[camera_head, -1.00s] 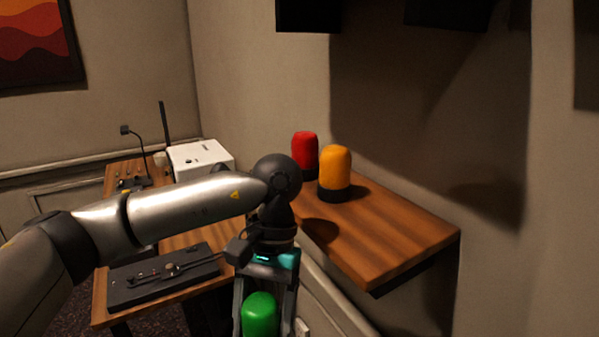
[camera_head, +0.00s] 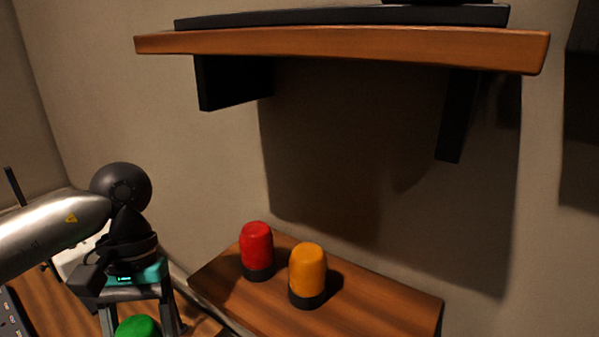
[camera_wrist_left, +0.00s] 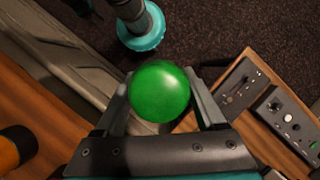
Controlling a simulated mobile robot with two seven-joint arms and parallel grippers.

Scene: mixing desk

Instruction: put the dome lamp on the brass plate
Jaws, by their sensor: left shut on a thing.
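A green dome lamp (camera_head: 138,327) is held in my left gripper (camera_head: 140,318) at the lower left of the head view, cut off by the bottom edge. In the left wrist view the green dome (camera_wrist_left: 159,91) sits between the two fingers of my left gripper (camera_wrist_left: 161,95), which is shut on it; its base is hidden. A red dome lamp (camera_head: 256,246) and an orange dome lamp (camera_head: 308,268) stand upright on the lower wooden shelf (camera_head: 385,308), right of the gripper. No brass plate can be made out. My right gripper is not in view.
An upper wooden shelf (camera_head: 340,45) with a black slab (camera_head: 340,18) on it spans the top, on dark brackets. The lower shelf is clear right of the orange lamp. In the wrist view, a desk panel with knobs (camera_wrist_left: 292,118) lies at right.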

